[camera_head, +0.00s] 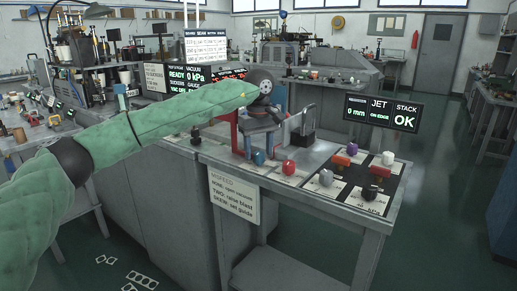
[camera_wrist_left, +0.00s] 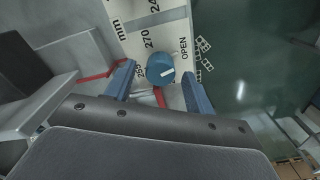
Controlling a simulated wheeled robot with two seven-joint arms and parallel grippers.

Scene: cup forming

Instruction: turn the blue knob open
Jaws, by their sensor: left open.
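The blue knob (camera_head: 259,157) stands near the left front edge of the grey bench, left of a red knob. In the left wrist view the blue knob (camera_wrist_left: 158,66) is round with a short white mark on its right side, on a pale plate (camera_wrist_left: 140,25) printed with numbers and the word OPEN. My left gripper (camera_head: 260,140) is above the blue knob in the head view. In the wrist view its two blue fingertips (camera_wrist_left: 159,82) are apart, one on each side of the knob. I cannot tell whether they touch it. My right gripper is not in view.
The red knob (camera_head: 289,167) is close by on the right. A black panel (camera_head: 341,188) with several coloured knobs lies further right. A display (camera_head: 383,112) reads JET, STACK OK. A paper sign (camera_head: 234,195) hangs on the bench front. Open floor lies right of the bench.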

